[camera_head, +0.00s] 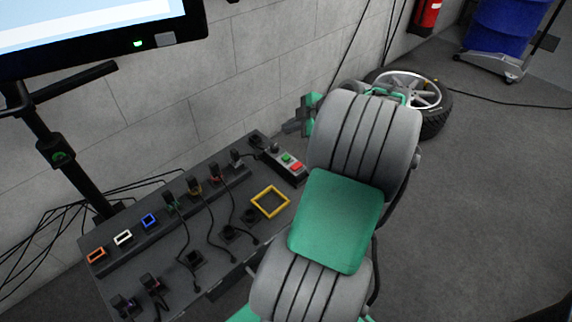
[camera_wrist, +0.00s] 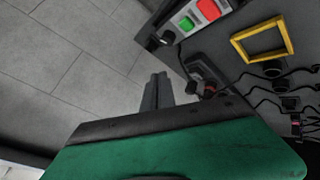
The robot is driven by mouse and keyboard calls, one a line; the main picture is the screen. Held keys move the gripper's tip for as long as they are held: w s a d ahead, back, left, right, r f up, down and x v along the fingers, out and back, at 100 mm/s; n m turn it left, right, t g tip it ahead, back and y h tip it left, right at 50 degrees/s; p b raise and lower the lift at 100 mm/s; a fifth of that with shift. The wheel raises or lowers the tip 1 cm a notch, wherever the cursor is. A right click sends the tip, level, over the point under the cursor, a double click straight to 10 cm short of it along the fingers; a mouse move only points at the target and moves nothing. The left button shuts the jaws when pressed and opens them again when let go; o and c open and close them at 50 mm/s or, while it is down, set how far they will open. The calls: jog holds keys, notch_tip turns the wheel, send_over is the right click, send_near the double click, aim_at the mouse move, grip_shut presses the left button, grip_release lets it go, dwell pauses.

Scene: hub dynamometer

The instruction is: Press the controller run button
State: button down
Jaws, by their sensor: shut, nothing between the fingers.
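The controller (camera_head: 278,160) is a small grey box at the back right end of the dark bench, with a green button (camera_head: 286,157), a red button (camera_head: 297,166) and a black knob (camera_head: 275,147). No label is readable on it. The wrist view shows the green button (camera_wrist: 187,24) and red button (camera_wrist: 208,9) at the top, with the knob (camera_wrist: 167,37) beside them. My gripper (camera_head: 289,128) is shut and empty, above the wall side of the controller in the head view. Its fingertips (camera_wrist: 158,75) are apart from the buttons in the wrist view.
A yellow square frame (camera_head: 255,201) lies on the bench near the controller. Several cables and plugs run across the bench (camera_head: 225,262). A monitor (camera_head: 100,35) stands at the upper left. A wheel with tyre (camera_head: 436,122) lies behind my arm. The right floor is mostly clear.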

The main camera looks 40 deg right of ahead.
jog(key=b, duration=0.5)
send_over(289, 158)
notch_tip(289, 158, down, 8)
jog(key=shift+a+r, duration=0.1)
jog(key=shift+r, duration=0.05)
jog(key=shift+f+b, duration=0.3)
jog(key=shift+f, duration=0.2)
dwell(1.4)
jog(key=shift+f+b, duration=0.45)
jog(key=shift+b, duration=0.05)
jog(key=shift+f+b, duration=0.45)
jog(key=shift+b, duration=0.05)
dwell(0.4)
jog(key=shift+r+p, duration=0.5)
jog(key=shift+r, duration=0.4)
